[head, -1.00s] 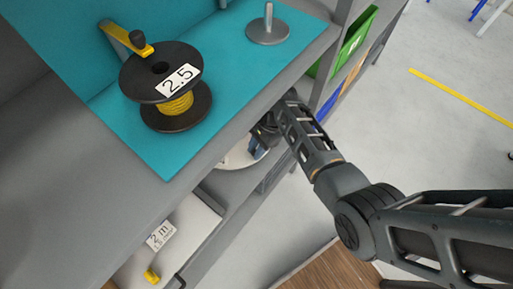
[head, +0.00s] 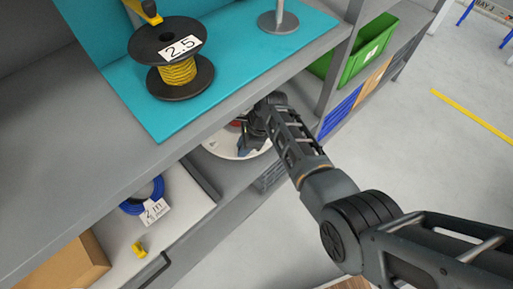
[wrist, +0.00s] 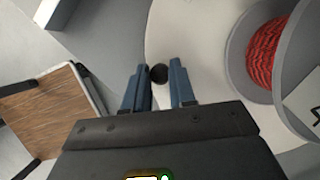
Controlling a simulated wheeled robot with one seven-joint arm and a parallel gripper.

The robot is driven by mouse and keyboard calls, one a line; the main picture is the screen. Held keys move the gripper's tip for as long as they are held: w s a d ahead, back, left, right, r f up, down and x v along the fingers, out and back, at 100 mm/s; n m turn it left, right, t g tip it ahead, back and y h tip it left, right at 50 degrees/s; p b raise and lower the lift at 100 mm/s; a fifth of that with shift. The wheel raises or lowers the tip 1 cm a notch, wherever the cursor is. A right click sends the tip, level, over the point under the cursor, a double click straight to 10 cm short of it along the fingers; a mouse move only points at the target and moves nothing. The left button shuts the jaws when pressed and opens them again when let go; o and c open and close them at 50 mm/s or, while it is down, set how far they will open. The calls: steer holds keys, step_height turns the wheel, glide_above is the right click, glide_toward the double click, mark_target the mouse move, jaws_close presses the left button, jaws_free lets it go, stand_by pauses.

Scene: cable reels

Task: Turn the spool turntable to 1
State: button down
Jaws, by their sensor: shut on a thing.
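The turntable (wrist: 205,40) is a pale round disc on the lower shelf. It also shows in the head view (head: 222,147), partly under the upper shelf and behind my arm. A small dark knob (wrist: 158,72) stands near its rim. My gripper (wrist: 158,85) has its two blue fingers closed around this knob. A grey spool of red cable (wrist: 266,52) sits on the disc to the right. Its white label (wrist: 305,103) is cut off, so I cannot read the number.
On the upper shelf stand a black spool of yellow cable (head: 178,72) marked 2.5 and a grey post on a round base (head: 284,20). A green bin (head: 360,50) is behind my arm. Lower left are a blue cable coil (head: 143,195) and a cardboard box (head: 65,265).

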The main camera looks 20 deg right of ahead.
steer(key=shift+w+a+m+t+p, duration=0.15)
steer(key=shift+a+m+p, duration=0.1)
steer(key=shift+a+m, duration=0.2)
steer(key=shift+w+a+m+t+p, duration=0.15)
steer(key=shift+a+m+p, duration=0.15)
steer(key=shift+a, duration=0.2)
steer(key=shift+s, duration=0.1)
steer(key=c, duration=0.9)
jaws_free()
steer(key=shift+a, duration=0.1)
steer(key=shift+c, duration=0.2)
steer(key=p+v, duration=0.1)
steer(key=v, duration=0.4)
steer(key=s+d, duration=0.4)
steer(key=d, duration=0.7)
steer(key=shift+d+b, duration=0.15)
steer(key=shift+b, duration=0.3)
steer(key=shift+s, duration=0.1)
